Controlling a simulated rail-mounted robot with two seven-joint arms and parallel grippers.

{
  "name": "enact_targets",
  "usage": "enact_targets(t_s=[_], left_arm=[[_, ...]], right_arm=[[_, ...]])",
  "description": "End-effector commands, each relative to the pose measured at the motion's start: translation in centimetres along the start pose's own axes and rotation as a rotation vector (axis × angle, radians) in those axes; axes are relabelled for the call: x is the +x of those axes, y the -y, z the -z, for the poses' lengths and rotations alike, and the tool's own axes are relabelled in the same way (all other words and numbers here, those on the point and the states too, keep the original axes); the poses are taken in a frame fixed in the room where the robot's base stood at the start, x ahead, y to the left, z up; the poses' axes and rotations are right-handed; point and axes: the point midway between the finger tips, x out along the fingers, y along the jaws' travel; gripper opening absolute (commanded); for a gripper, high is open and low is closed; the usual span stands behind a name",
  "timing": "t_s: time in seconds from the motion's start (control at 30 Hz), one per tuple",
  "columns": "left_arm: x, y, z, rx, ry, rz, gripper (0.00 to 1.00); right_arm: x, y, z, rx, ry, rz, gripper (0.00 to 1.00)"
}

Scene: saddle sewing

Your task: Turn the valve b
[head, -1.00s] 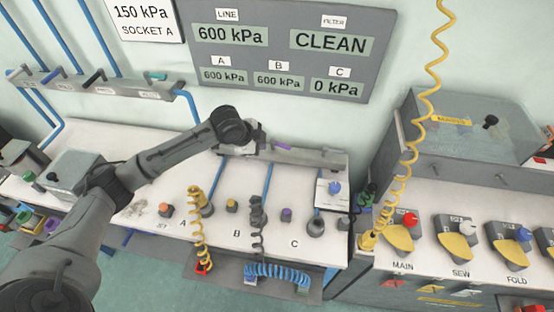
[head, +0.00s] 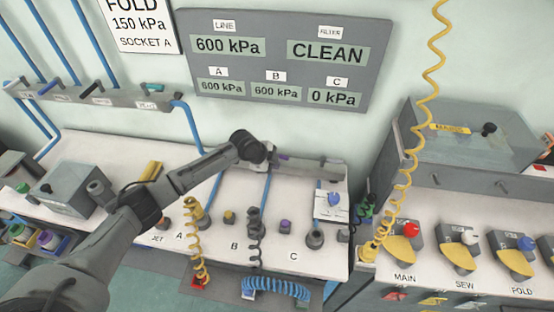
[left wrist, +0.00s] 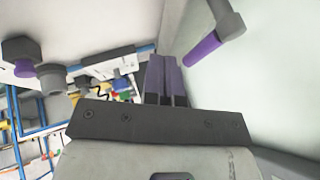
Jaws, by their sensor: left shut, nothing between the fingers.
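My left gripper (head: 268,150) reaches over the bench to the rail (head: 318,169) at its back. In the left wrist view its two fingers (left wrist: 165,75) are together with nothing between them. A purple valve handle shows just right of the hand (head: 283,157). In the left wrist view the purple handle (left wrist: 203,50) is up and right of the fingertips, apart from them. I cannot make out the handle of valve b; the hand and forearm cover part of the rail. The bench label B (head: 234,245) stands below. My right gripper is not in view.
The display panel (head: 280,62) reads 600 kPa for line, A and B, 0 kPa for C, and CLEAN. A yellow coil (head: 413,150) hangs at the right. A purple knob (head: 285,226) stands near C.

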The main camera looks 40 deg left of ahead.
Motion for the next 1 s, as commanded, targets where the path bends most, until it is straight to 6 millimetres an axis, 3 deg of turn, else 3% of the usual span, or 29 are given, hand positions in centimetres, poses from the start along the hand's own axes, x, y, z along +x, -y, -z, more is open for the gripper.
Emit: enact_targets(t_s=[0.3,0.87,1.0], left_arm=[[1.4,2.3,-0.2,0.000,0.000,0.003,0.00],[1.6,2.7,-0.2,-0.004,0.002,0.003,0.00],[2.5,3.7,0.8,-0.070,0.030,0.033,0.00]], right_arm=[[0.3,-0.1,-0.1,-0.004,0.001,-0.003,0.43],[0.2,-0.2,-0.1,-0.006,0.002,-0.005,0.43],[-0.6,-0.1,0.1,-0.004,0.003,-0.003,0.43]])
